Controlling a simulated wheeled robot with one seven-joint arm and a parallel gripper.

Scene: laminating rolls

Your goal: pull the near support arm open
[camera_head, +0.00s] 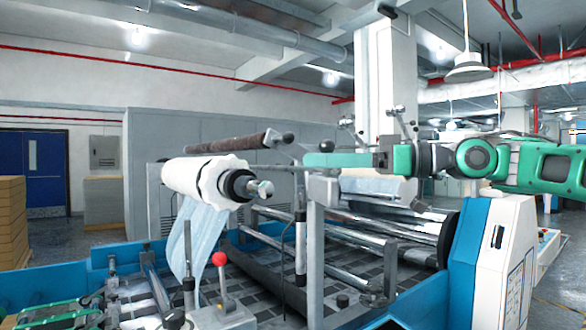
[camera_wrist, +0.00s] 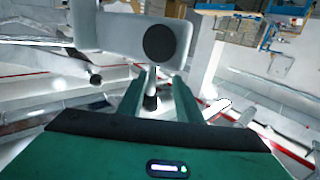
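A grey metal support bracket (camera_head: 316,235) stands upright in the middle of the machine, right of the white film roll (camera_head: 205,177). I cannot tell whether it is the near support arm. My gripper (camera_head: 308,160) reaches in from the right, level with the bracket's top. In the wrist view my gripper (camera_wrist: 159,78) has its two green fingers apart. A thin pale stem with a dark knob (camera_wrist: 151,101) shows between them, with a gap to the right finger. A grey block with a black round face (camera_wrist: 159,43) is just beyond the fingertips. Contact cannot be told.
A red-knobbed lever (camera_head: 218,259) stands in front. Steel rollers (camera_head: 385,225) run to the white end housing (camera_head: 500,262) at right. Cardboard boxes (camera_head: 12,222) stand far left.

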